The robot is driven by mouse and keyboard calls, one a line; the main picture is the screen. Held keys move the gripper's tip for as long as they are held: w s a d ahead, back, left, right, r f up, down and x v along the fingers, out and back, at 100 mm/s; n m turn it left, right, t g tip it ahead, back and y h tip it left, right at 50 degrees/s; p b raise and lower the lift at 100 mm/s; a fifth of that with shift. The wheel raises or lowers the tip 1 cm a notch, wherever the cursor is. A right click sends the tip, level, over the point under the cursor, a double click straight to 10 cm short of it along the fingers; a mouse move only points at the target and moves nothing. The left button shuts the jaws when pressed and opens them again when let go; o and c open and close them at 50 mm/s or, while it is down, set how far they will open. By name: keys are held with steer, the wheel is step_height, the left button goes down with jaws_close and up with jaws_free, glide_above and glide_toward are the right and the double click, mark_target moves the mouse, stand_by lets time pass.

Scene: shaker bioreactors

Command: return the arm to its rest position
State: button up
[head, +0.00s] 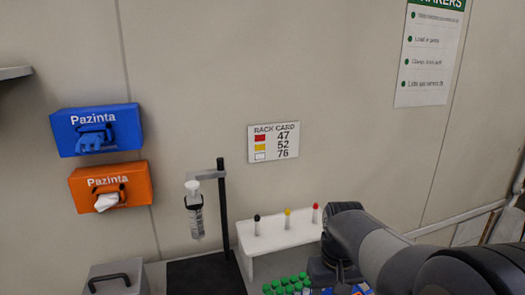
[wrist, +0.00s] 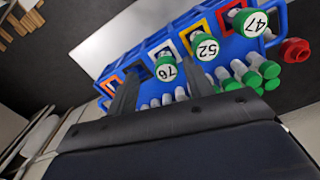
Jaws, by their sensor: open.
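My gripper (wrist: 161,74) shows in the wrist view with its two dark fingers apart and nothing clearly held between them. It is over a blue rack (wrist: 135,62) of green-capped tubes, and how far above I cannot tell. In the head view my arm comes in from the lower right and bends down, hiding most of the rack; the fingers are not clearly seen there. Bottles with round white labels 76 (wrist: 166,70), 52 (wrist: 206,48) and 47 (wrist: 252,22) stand in the rack beside coloured frames.
A white stand (head: 281,236) with three coloured-tipped items is left of my arm. A dark stand (head: 222,215) holds a syringe-like tube (head: 195,215). Blue (head: 98,130) and orange (head: 110,186) glove boxes and a rack card (head: 273,142) are on the wall. A red knob-like object (wrist: 295,50) is beside the rack.

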step_height(320, 180, down, 3)
steer(key=shift+r, duration=0.4)
steer(key=shift+s+r, duration=0.1)
